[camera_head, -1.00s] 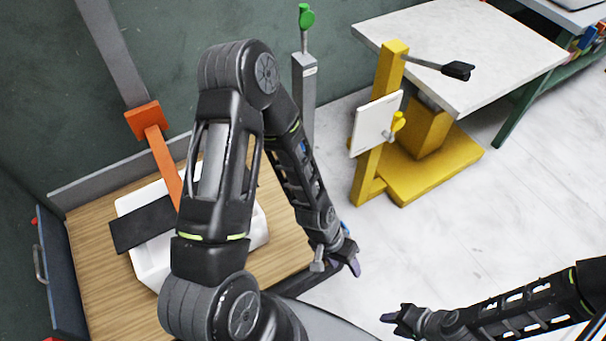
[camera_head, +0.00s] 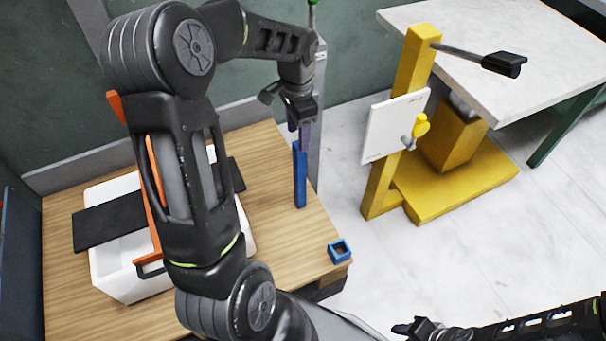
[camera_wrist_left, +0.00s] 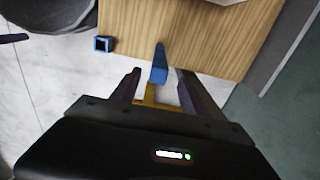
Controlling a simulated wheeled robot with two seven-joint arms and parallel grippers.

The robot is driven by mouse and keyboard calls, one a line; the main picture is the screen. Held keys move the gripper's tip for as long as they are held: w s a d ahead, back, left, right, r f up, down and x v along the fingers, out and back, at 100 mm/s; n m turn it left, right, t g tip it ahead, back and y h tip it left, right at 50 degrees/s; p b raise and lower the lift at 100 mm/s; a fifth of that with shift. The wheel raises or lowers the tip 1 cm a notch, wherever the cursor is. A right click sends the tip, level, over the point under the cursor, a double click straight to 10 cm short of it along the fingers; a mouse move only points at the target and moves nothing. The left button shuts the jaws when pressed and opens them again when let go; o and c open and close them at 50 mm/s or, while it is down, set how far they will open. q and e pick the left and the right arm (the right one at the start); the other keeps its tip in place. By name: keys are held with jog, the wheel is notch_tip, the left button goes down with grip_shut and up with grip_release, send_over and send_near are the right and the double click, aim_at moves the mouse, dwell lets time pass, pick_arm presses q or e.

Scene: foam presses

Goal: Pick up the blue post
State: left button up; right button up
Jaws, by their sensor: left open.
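The blue post (camera_head: 300,180) stands upright on the wooden bench, near its right edge. In the left wrist view the blue post (camera_wrist_left: 159,63) shows ahead, in line with the gap between my fingers. My left gripper (camera_head: 303,136) is open and points down at the post's top, with nothing held. It also shows open in the left wrist view (camera_wrist_left: 160,84). I cannot tell whether the post's tip is between the fingertips. My right gripper (camera_head: 422,329) is low at the bottom edge, away from the post, and its jaws are unclear.
A small blue square holder (camera_head: 339,251) sits at the bench's front right corner. A white tub (camera_head: 115,275) with a dark plate (camera_head: 105,228) is partly behind my left arm. A grey column (camera_head: 319,120) stands just behind the post. A yellow press (camera_head: 415,65) stands to the right.

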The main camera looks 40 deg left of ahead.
aim_at(299, 153)
pick_arm(q)
jog(key=shift+d+f, duration=0.1)
jog(key=shift+f, duration=1.2)
notch_tip(299, 153, down, 5)
jog(key=shift+f+b, duration=0.15)
jog(key=shift+b, duration=0.8)
grip_shut()
jog(key=shift+w, duration=0.1)
dwell(0.4)
